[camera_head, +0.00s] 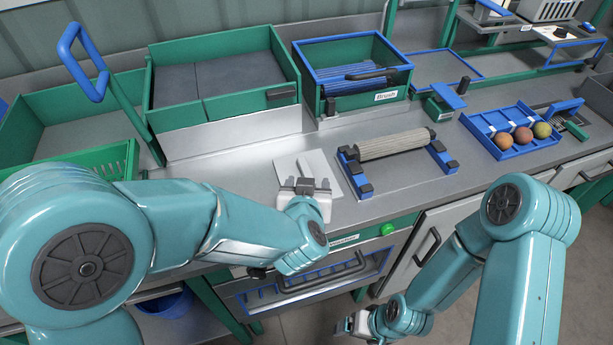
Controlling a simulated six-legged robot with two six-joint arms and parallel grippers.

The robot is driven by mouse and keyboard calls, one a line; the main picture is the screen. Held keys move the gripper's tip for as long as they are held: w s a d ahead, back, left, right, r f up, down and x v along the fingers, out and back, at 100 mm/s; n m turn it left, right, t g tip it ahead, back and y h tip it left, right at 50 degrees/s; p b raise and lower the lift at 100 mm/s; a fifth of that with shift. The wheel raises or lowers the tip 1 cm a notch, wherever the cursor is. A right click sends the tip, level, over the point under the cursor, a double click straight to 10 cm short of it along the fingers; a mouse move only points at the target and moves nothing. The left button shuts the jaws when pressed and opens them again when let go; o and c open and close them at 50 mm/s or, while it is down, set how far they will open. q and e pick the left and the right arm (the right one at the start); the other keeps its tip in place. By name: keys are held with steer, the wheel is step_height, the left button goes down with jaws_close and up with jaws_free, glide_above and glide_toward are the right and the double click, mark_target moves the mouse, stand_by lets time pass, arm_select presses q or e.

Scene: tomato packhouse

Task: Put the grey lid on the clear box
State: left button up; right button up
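A pale grey, flat, angular piece (318,162) lies on the steel counter, partly hidden by my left gripper. I cannot tell whether it is the grey lid, and I cannot make out a clear box. My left gripper (305,186) is over the near edge of this piece, with dark finger parts. Whether it touches the piece or holds anything is unclear. My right gripper (352,324) hangs low in front of the cabinets, below counter height and away from the pale piece. Its fingers are too small to read.
A roller on a blue-ended stand (394,144) is right of the pale piece. A blue tray (480,124) with three round fruits stands farther right. Green bins (225,115) and a blue-rimmed bin (355,101) line the back. Bare counter (235,160) lies left of the piece.

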mark_target(308, 171)
arm_select(q)
steer(key=x, duration=0.7)
steer(key=shift+w+a, duration=0.15)
steer(key=shift+a, duration=0.1)
steer(key=shift+c, duration=0.3)
jaws_close()
